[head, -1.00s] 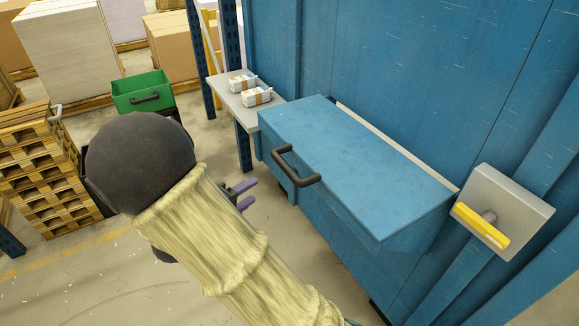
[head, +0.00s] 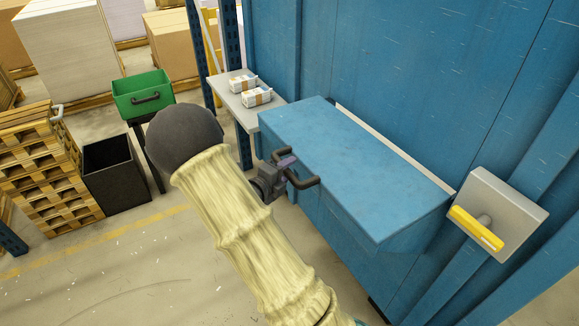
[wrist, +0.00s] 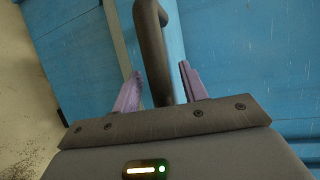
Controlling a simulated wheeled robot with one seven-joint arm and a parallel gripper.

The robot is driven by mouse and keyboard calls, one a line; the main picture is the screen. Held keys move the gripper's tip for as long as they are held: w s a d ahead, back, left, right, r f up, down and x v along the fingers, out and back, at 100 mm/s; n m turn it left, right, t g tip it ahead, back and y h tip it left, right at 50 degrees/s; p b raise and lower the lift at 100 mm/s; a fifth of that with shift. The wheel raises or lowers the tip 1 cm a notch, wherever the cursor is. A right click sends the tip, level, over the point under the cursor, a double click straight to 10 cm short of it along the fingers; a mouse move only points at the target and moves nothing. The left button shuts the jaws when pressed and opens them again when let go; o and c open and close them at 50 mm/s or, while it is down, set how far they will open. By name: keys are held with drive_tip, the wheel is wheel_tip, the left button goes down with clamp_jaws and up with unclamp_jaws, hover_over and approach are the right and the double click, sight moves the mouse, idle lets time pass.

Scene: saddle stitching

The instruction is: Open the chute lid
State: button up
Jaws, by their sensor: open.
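The chute lid (head: 345,160) is a blue, closed-looking panel on top of a blue box against the tall blue wall. A dark curved handle (head: 304,182) sticks out from its front edge. In the wrist view the handle (wrist: 153,55) stands between the two purple fingers of my gripper (wrist: 160,88). My gripper (head: 284,165) is at the left part of the handle in the head view. Its fingers are open, with a gap visible beside the handle. My arm hides part of the floor in front of the chute.
A grey shelf (head: 238,112) with white packs (head: 256,96) adjoins the chute on the left. A grey plate with a yellow lever (head: 476,228) is on the right. A green bin (head: 142,98), black bin (head: 114,165) and stacked pallets (head: 45,170) stand left.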

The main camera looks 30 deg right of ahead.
drive_tip(key=shift+x, duration=0.75)
clamp_jaws()
